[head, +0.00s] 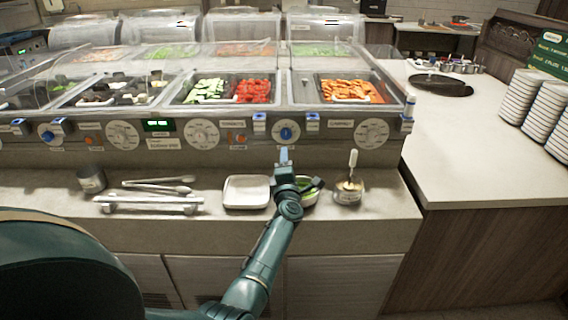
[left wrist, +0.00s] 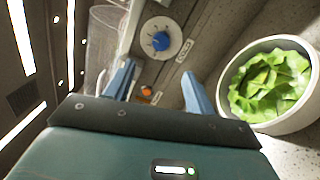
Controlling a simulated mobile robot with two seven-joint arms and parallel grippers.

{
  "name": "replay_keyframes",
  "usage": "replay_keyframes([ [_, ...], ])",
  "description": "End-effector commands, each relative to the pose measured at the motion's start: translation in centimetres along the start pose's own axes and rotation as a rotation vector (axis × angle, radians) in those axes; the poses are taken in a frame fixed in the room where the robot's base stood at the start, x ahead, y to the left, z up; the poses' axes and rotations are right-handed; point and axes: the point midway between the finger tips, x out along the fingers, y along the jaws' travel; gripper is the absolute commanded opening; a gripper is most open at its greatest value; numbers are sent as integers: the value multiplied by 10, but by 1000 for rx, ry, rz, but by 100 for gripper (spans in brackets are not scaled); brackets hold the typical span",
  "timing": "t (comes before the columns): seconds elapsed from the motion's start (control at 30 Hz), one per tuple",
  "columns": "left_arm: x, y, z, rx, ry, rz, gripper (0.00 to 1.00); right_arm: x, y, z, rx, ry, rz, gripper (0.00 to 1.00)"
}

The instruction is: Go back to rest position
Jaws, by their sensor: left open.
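My left gripper (head: 284,156) is in the middle of the head view, raised over the counter ledge in front of the salad bar's control panel. In the left wrist view its two blue fingers (left wrist: 158,86) are spread apart with nothing between them. A white bowl of green leaves (head: 309,192) stands on the ledge, partly hidden behind my left arm. The bowl also shows at the right of the left wrist view (left wrist: 234,94), apart from the fingers. My right gripper is in neither view.
A white square dish (head: 246,191) stands left of my arm, and a sauce pot with a ladle (head: 348,190) stands right. Tongs (head: 160,186) and a metal can (head: 91,179) are further left. Plate stacks (head: 520,97) stand on the right counter, whose front is clear.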

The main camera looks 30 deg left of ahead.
Motion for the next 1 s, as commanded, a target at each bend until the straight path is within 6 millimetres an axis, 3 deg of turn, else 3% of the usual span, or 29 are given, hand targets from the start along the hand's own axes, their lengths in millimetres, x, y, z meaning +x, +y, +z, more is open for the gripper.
replay_keyframes([
  [0.53, -1, 0, 0, 3, -1, 0, 55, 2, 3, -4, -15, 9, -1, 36],
  [0.67, -14, -8, -2, 100, -50, -1, 55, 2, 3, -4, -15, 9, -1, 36],
  [0.77, -44, -25, -2, 308, -159, -5, 55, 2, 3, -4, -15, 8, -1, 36],
  [0.87, -96, -51, 2, 602, -329, -15, 55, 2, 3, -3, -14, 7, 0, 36],
  [1.0, -190, -91, 6, 1020, -600, -30, 55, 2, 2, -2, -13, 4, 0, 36],
])
